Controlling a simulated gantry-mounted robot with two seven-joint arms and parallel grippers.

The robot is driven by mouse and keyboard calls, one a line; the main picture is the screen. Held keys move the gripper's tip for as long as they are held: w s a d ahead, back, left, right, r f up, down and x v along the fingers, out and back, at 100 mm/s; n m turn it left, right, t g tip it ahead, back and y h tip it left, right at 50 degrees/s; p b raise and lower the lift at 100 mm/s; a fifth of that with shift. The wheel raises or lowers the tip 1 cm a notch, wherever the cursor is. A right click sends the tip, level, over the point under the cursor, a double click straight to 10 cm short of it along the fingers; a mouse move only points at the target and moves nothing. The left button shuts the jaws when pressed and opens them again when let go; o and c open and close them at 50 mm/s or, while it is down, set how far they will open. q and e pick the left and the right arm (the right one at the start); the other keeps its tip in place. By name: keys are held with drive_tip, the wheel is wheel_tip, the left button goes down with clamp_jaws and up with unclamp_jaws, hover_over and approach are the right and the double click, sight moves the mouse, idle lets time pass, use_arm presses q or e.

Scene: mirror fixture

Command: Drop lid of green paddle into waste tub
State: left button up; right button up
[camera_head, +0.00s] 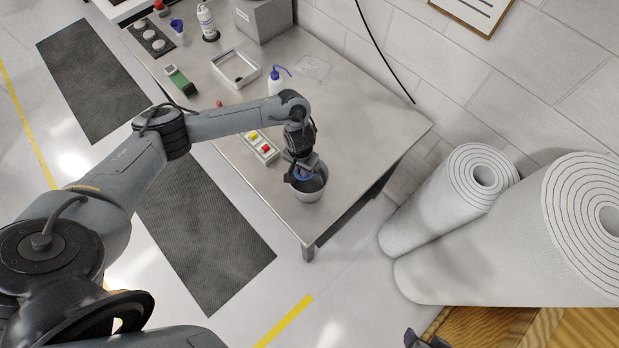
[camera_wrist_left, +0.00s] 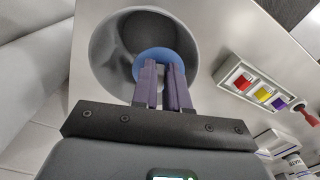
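My left gripper (camera_head: 303,174) points down over the mouth of a round grey tub (camera_head: 309,194), which stands at the near corner of the table. In the left wrist view its two purple fingers (camera_wrist_left: 162,88) are close together, with a small round blue lid (camera_wrist_left: 158,58) at their tips. The fingers appear shut on the lid, though their contact is partly hidden. The lid is over the tub opening (camera_wrist_left: 105,65). A green paddle-like object (camera_head: 180,81) lies farther back on the table.
A tray with coloured blocks (camera_head: 260,147) sits beside the tub, and also shows in the left wrist view (camera_wrist_left: 259,94). A blue-capped wash bottle (camera_head: 279,80), a white square tray (camera_head: 236,69) and a grey box (camera_head: 263,18) stand farther back. Table space right of the tray is clear.

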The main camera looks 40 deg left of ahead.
use_arm(q)
drive_tip(key=o, duration=0.4)
drive_tip(key=shift+r, duration=0.4)
wheel_tip(320, 180, up, 10)
drive_tip(key=p, duration=0.3)
